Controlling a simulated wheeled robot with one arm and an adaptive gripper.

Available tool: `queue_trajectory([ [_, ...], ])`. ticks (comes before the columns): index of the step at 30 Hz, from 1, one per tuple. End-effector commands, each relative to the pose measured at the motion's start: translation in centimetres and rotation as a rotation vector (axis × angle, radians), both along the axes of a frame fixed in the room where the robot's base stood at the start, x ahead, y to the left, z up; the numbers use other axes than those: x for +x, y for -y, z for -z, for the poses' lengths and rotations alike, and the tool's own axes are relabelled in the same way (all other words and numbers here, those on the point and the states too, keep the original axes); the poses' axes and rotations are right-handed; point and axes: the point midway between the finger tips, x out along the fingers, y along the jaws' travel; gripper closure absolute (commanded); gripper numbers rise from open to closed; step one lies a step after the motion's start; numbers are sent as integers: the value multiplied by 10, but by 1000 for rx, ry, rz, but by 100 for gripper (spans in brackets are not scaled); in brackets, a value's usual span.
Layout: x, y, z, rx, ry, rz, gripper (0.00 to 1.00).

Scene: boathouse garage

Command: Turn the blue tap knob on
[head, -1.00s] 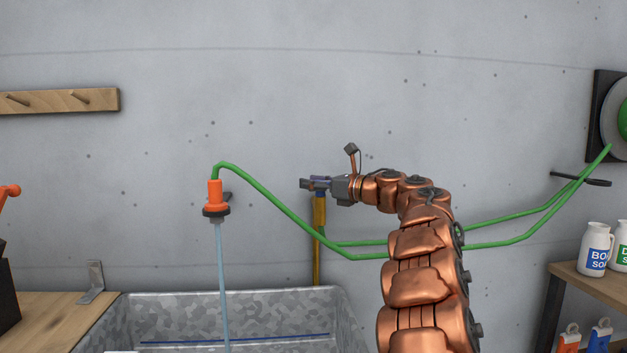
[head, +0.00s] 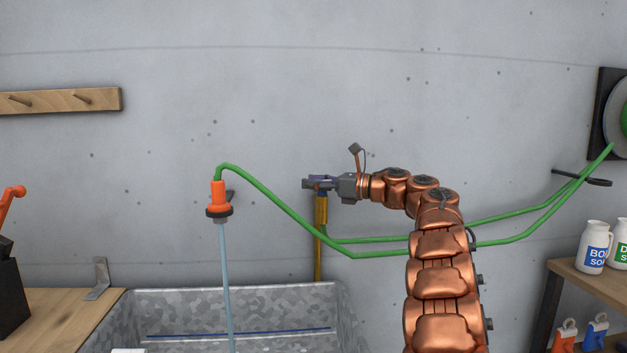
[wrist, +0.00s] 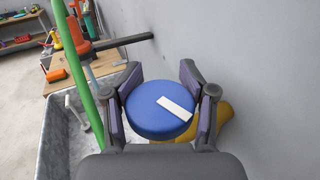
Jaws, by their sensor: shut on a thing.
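The blue tap knob (wrist: 158,115) is a round blue disc with a white bar on its face, slanting down to the right in the wrist view. My gripper (wrist: 161,80) has one finger on each side of it and is shut on it. In the head view my gripper (head: 318,183) is at the top of the brass tap pipe (head: 321,215), and the knob cannot be made out clearly there. A pale blue stream (head: 225,270) falls from the orange nozzle (head: 218,196) on the green hose.
A galvanized trough (head: 250,308) stands below the tap and nozzle. The green hose (head: 262,199) runs behind my arm to the wall reel (head: 607,115) at right. A shelf with white bottles (head: 593,246) is at far right. The wall above the gripper is clear.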

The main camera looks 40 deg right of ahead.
Motion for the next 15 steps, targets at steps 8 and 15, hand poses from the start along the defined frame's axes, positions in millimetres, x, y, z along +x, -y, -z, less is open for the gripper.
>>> queue_trajectory([
  [8, -3, 2, -4, 0, 4, -29, 82],
  [15, -3, 1, -4, 1, 5, -56, 82],
])
